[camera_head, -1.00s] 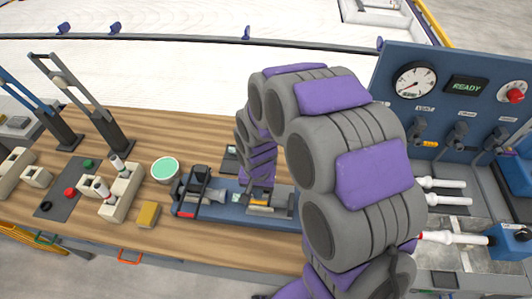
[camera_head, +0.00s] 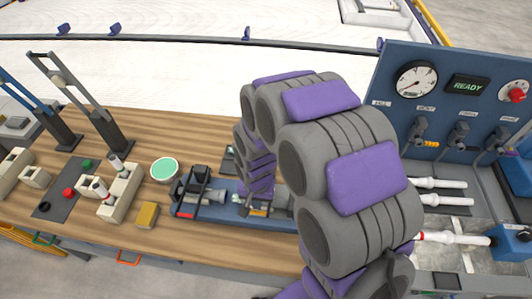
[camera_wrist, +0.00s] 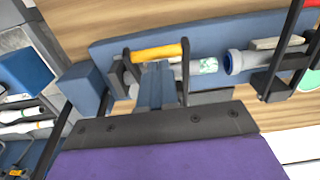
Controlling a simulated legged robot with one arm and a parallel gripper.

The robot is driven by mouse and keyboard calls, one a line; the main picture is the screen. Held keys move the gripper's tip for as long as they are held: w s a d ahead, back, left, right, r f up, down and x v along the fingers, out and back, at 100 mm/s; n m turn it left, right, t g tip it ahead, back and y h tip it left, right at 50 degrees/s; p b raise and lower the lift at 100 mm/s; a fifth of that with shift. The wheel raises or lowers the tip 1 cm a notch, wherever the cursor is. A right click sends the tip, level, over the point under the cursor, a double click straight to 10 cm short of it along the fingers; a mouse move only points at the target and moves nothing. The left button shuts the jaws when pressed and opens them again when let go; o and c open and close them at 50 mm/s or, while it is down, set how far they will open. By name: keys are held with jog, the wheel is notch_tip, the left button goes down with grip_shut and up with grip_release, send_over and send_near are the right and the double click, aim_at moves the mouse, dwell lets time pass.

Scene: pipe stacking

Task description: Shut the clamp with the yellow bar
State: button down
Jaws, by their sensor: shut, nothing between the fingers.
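The yellow bar (camera_wrist: 157,52) spans two black arms of the clamp (camera_wrist: 184,75) in the wrist view. My gripper (camera_wrist: 155,72) is shut and empty, its fingers between those arms and right at the bar; whether they touch it I cannot tell. In the head view my gripper (camera_head: 257,196) is low over the right part of the blue base (camera_head: 270,219), partly hiding the clamp. A white pipe piece with green marks (camera_wrist: 206,66) lies beside the clamp, with a grey pipe end (camera_wrist: 240,62) facing it across a small gap.
A second clamp (camera_head: 200,178) with black arms stands on the base's left part. A green-topped round tub (camera_head: 164,169) and a yellow block (camera_head: 147,214) lie to the left. The panel (camera_head: 455,110) reading READY rises at right.

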jog(key=shift+s+f, duration=0.15)
jog(key=shift+s+a+f+b, duration=0.1)
jog(key=shift+s+f+b, duration=0.35)
jog(key=shift+f, duration=0.55)
jog(key=shift+s+f, duration=0.1)
jog(key=shift+s, duration=0.05)
jog(key=shift+s+a+f+b, duration=0.1)
jog(key=shift+s+f+b, duration=0.1)
jog(key=shift+f, duration=0.35)
jog(key=shift+s+f+b, duration=0.1)
jog(key=shift+s+f, duration=0.1)
jog(key=shift+f, duration=0.3)
jog(key=shift+r, duration=0.1)
jog(key=shift+r+p, duration=1.25)
jog(key=shift+r, duration=2.15)
